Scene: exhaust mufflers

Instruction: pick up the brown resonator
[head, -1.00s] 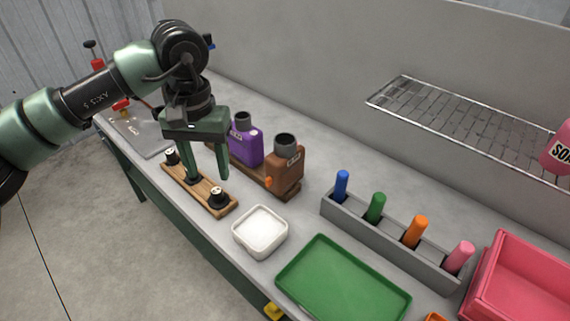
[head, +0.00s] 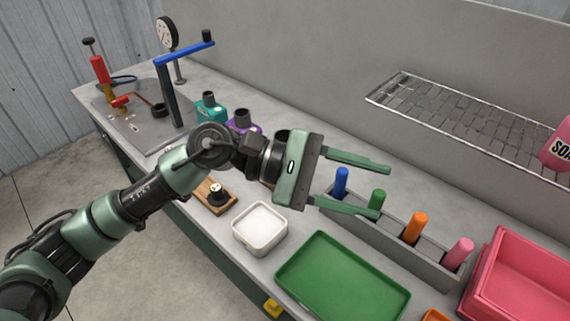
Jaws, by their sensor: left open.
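The brown resonator is almost wholly hidden behind my left wrist and gripper; only slivers show around the wrist. My left gripper (head: 382,191) is open and empty, its two green fingers pointing right. In the picture it lies over the blue and green sticks of the grey holder, to the right of the resonator's place. The purple resonator (head: 243,121) stands beside the brown one, partly covered by my arm, and a teal one (head: 210,108) stands farther left. My right gripper is not in view.
A white square dish (head: 260,229) and a green tray (head: 343,278) lie in front. The grey holder (head: 392,241) carries several coloured sticks. A pink bin (head: 520,275) stands right, and a wire rack (head: 440,115) is above. A blue-armed gauge stand (head: 172,90) rises at left.

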